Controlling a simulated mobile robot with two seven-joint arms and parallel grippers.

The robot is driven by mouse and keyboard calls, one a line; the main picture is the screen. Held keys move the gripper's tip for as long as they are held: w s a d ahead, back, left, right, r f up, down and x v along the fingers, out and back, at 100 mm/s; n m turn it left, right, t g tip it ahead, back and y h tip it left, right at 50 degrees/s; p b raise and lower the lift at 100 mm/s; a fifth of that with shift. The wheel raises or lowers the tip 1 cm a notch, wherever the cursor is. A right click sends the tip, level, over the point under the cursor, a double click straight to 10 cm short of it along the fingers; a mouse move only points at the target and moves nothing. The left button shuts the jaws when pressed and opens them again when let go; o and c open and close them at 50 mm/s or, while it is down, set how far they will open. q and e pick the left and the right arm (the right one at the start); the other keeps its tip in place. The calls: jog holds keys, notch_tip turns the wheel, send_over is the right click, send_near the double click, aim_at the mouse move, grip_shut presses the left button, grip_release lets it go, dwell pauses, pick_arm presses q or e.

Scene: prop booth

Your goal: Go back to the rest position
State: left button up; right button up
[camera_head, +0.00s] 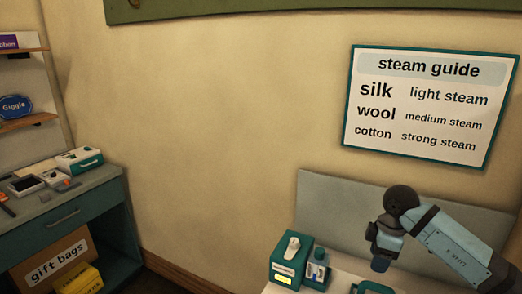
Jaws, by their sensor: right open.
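My right arm comes in from the right edge over a pale table. Its black elbow-like joint is up, and my right gripper (381,262) hangs below it, pointing down. The right gripper is open, small and partly hidden by my own wrist, and I see nothing held in it. It is to the right of a teal box with a white top (291,262) and a small bottle-like item (317,268). My left gripper is not in view.
A pale table (340,275) with a grey back panel (330,215) stands below the steam guide sign (430,105). At left, a teal cabinet (75,215) holds small items and a white-and-teal case (80,161). A gift bags box (52,265) sits underneath. Bare wall lies between.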

jog(key=s+a+n+t+y+p, duration=0.1)
jog(key=s+a+n+t+y, duration=0.15)
jog(key=s+a+y, duration=0.55)
jog(key=s+a+n+t+y+p, duration=0.25)
jog(key=a+y, duration=0.65)
jog(key=a, duration=0.5)
jog(key=s+d+f+m+t+h+p, duration=0.1)
jog(key=s+d+f+m+t+h, duration=0.2)
jog(key=s+f+m+h, duration=0.4)
jog(key=s+d+f+m+t+h+p, duration=0.1)
jog(key=s+d+f+m+h, duration=0.3)
jog(key=s+f+m+h, duration=0.4)
notch_tip(320, 180, down, 4)
jog(key=shift+s+d+f+t, duration=0.2)
jog(key=shift+s+d+t, duration=0.3)
jog(key=shift+t, duration=0.4)
jog(key=shift+s+a, duration=0.1)
